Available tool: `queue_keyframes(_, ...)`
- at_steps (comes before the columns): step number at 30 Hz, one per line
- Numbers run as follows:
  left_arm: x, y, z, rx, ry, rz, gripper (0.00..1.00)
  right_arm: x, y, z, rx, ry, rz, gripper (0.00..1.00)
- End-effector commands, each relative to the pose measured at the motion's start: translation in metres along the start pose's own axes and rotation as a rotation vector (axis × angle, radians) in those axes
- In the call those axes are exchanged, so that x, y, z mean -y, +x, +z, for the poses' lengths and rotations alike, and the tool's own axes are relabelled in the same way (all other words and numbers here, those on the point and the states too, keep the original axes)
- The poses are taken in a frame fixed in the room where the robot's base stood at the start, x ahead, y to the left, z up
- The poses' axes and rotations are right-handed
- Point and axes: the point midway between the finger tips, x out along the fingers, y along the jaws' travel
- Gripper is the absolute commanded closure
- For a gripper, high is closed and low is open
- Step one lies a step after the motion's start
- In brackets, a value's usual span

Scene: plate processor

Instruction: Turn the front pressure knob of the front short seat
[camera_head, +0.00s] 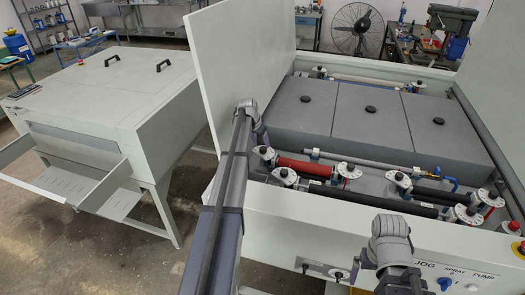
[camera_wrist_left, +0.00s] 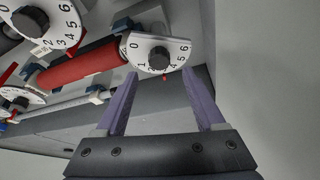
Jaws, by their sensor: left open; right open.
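My left gripper (camera_wrist_left: 160,73) is open in the left wrist view. Its two purple fingertips are apart just below a white half-round dial with a black knob (camera_wrist_left: 160,57), beside one end of a red roller (camera_wrist_left: 80,64). I cannot tell whether they touch it. A second numbered dial with a black knob (camera_wrist_left: 31,21) is at upper left. In the head view, white dials stand at the roller ends, including one at the red roller's left end (camera_head: 265,154) and one in front of it (camera_head: 286,176). My left fingers are hidden there, and my right gripper is not visible.
A tall panel (camera_head: 236,60) stands left of the machine bed. Grey blocks (camera_head: 372,125) fill the bed behind the rollers. Several more dials stand along the rollers to the right.

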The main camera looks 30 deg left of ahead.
Motion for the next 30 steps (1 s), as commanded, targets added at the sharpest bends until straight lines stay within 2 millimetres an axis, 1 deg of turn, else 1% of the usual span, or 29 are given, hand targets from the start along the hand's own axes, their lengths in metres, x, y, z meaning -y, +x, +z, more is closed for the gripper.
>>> queue_keyframes(1, 0.000, 0.014, 0.002, 0.000, 0.001, 0.000, 0.29, 0.001, 0.013, -0.001, 0.000, -0.001, 0.000, 0.00)
queue_keyframes(6, 0.000, 0.037, 0.002, 0.000, 0.001, 0.000, 0.29, 0.003, 0.034, -0.002, 0.000, -0.004, 0.001, 0.00)
queue_keyframes(9, 0.000, 0.046, 0.001, 0.000, 0.001, 0.000, 0.29, 0.004, 0.043, -0.002, 0.000, -0.003, 0.001, 0.00)
queue_keyframes(13, 0.000, 0.050, 0.001, 0.000, 0.000, 0.000, 0.29, 0.004, 0.046, -0.003, 0.000, -0.003, 0.001, 0.00)
queue_keyframes(20, 0.000, 0.049, 0.000, 0.000, 0.000, 0.000, 0.29, 0.004, 0.045, -0.003, 0.000, -0.003, 0.001, 0.00)
queue_keyframes(23, 0.000, 0.049, 0.000, 0.000, 0.000, 0.000, 0.38, 0.004, 0.045, -0.003, 0.000, -0.003, 0.001, 0.00)
queue_keyframes(30, 0.000, 0.049, 0.000, 0.000, 0.000, 0.000, 0.65, 0.004, 0.045, -0.003, 0.000, -0.003, 0.001, 0.00)
